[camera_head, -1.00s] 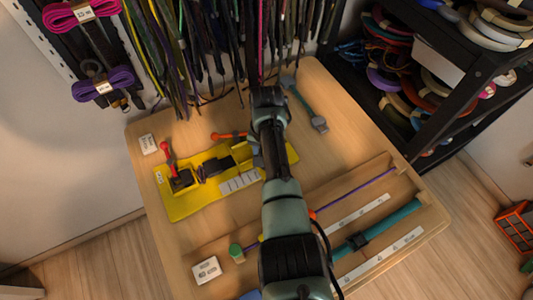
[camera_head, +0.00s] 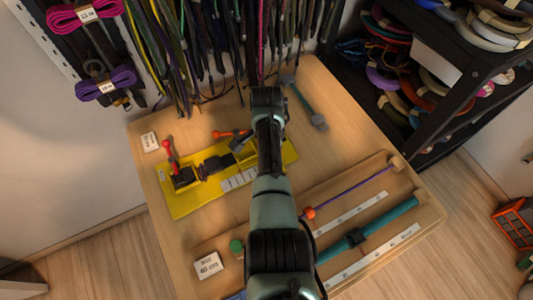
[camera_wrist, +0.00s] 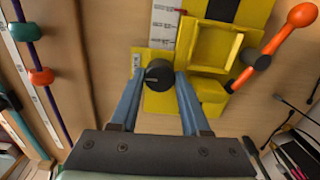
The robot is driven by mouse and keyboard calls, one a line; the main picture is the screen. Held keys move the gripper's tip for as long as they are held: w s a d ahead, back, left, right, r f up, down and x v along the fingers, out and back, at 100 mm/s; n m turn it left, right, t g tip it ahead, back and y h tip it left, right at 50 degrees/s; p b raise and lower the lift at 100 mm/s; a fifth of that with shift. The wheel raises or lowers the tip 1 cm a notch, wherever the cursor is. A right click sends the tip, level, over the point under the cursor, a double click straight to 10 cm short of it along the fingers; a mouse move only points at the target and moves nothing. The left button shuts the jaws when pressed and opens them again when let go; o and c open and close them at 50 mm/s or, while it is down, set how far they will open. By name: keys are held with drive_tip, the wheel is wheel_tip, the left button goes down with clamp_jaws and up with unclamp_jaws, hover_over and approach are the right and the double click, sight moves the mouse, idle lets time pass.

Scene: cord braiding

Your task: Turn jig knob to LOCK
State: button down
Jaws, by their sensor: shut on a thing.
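The yellow jig (camera_head: 187,197) lies on the wooden table, left of my arm in the head view. In the wrist view the jig (camera_wrist: 262,12) fills the upper middle. Its dark round knob (camera_wrist: 158,75) sits between the two blue fingers of my gripper (camera_wrist: 160,84), which are closed around it. My arm hides the knob and the fingertips in the head view. Any LOCK marking on the jig is too small to read.
A red-ended lever (camera_head: 167,148) rises at the jig's left end. Cords hang behind the table.

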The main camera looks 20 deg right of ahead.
drive_tip(key=shift+r+m, duration=0.1)
drive_tip(key=shift+m, duration=0.2)
drive_tip(key=shift+c, duration=1.9)
unclamp_jaws()
drive_tip(key=shift+r, duration=0.1)
wheel_tip(320, 180, up, 13)
drive_tip(key=p, duration=0.1)
drive_tip(key=shift+w, duration=0.1)
